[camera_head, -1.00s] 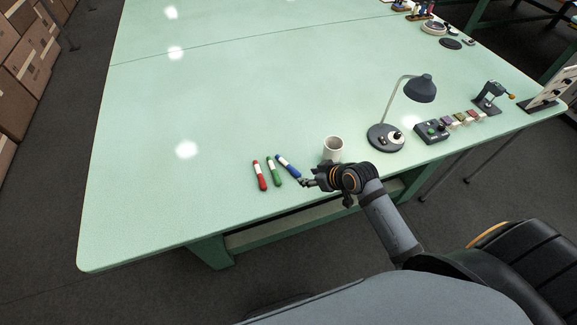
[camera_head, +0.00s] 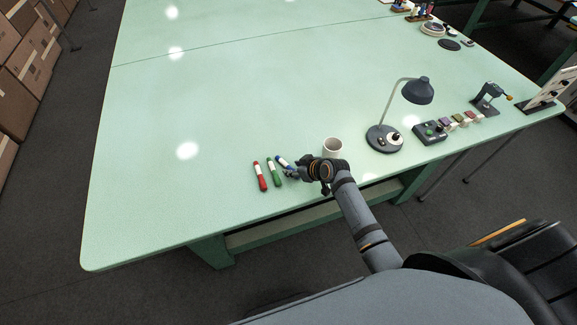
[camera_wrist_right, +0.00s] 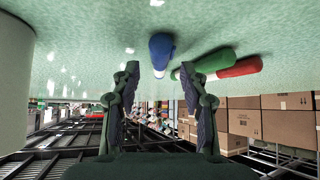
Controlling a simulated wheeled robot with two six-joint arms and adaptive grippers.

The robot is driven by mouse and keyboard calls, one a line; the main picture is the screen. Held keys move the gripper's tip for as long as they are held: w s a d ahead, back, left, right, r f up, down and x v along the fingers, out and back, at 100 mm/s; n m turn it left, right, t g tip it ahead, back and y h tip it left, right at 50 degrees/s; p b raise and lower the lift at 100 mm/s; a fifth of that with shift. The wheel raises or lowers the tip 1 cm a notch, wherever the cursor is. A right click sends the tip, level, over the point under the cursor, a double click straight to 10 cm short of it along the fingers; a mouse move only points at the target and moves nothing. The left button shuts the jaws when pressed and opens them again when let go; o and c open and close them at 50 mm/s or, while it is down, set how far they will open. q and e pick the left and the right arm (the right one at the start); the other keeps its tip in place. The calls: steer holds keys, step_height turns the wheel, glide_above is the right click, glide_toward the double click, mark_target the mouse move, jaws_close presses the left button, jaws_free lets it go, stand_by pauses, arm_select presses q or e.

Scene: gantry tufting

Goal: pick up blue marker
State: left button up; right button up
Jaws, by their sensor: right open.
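The blue marker (camera_head: 282,160) lies on the pale green table, at the right end of a row of markers. In the right wrist view the blue marker (camera_wrist_right: 161,46) shows end-on, ahead of and between the fingers. My right gripper (camera_head: 290,173) is at the near end of the blue marker and partly covers it in the head view. In the right wrist view my right gripper (camera_wrist_right: 160,75) is open, with nothing seen held between its fingers. My left gripper is not in view.
A green marker (camera_head: 274,172) and a red marker (camera_head: 260,176) lie left of the blue one. A desk lamp (camera_head: 384,139) stands farther right. The table (camera_head: 150,190) is clear to the left.

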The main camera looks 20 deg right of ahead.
steer(key=shift+x, duration=0.9)
steer(key=shift+s+r, duration=0.1)
steer(key=shift+s, duration=0.05)
steer(key=shift+c, duration=0.9)
jaws_close()
steer(key=shift+r, duration=0.1)
steer(key=shift+r, duration=0.3)
steer(key=s+a+r+b, duration=0.2)
steer(key=s+a+r, duration=0.2)
steer(key=s+r, duration=0.8)
steer(key=shift+s+b, duration=0.35)
steer(key=shift+s, duration=0.3)
